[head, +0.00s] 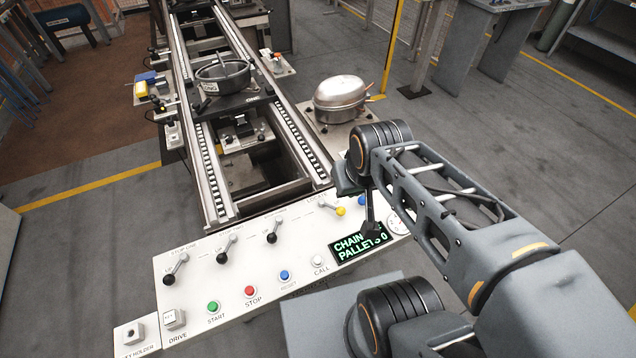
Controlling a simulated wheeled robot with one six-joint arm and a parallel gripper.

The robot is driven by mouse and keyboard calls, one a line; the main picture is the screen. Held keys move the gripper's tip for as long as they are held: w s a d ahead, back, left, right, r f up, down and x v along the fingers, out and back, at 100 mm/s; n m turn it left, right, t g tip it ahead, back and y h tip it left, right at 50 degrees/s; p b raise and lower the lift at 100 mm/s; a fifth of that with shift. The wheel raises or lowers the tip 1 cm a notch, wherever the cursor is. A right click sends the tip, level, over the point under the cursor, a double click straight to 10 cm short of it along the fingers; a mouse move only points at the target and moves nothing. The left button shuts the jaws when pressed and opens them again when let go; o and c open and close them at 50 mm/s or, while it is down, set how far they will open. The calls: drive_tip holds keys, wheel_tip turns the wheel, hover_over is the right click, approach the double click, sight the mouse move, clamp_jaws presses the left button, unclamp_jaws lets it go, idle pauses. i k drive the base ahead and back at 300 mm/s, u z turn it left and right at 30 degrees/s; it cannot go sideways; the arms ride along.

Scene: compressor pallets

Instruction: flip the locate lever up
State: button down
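A white control panel (235,275) bears a row of levers. The lever under what looks like the label LOCATE (325,206) is at the right of the row; its light shaft points right toward a yellow knob (340,212). The three other levers (228,246) have black knobs that hang low. My gripper (371,228) is over the panel's right end, pointing down, just right of the yellow knob and in front of the display's edge. A gap shows between it and the yellow knob. Its fingers overlap in this view, so their opening is hidden.
A lit display (352,247) reads CHAIN and PALLET. Green (213,307), red (250,292) and blue (285,275) buttons line the panel's front. A blue knob (362,201) and a gauge (397,222) flank my gripper. The conveyor (200,160) with a black compressor part (222,75) lies behind.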

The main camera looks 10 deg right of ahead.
sight(341, 211)
drive_tip(key=u, duration=0.5)
drive_tip(key=k, duration=1.1)
drive_tip(key=u, duration=1.65)
drive_tip(key=i, duration=0.8)
drive_tip(key=z, duration=0.6)
drive_tip(key=i, duration=0.5)
drive_tip(key=z, duration=0.55)
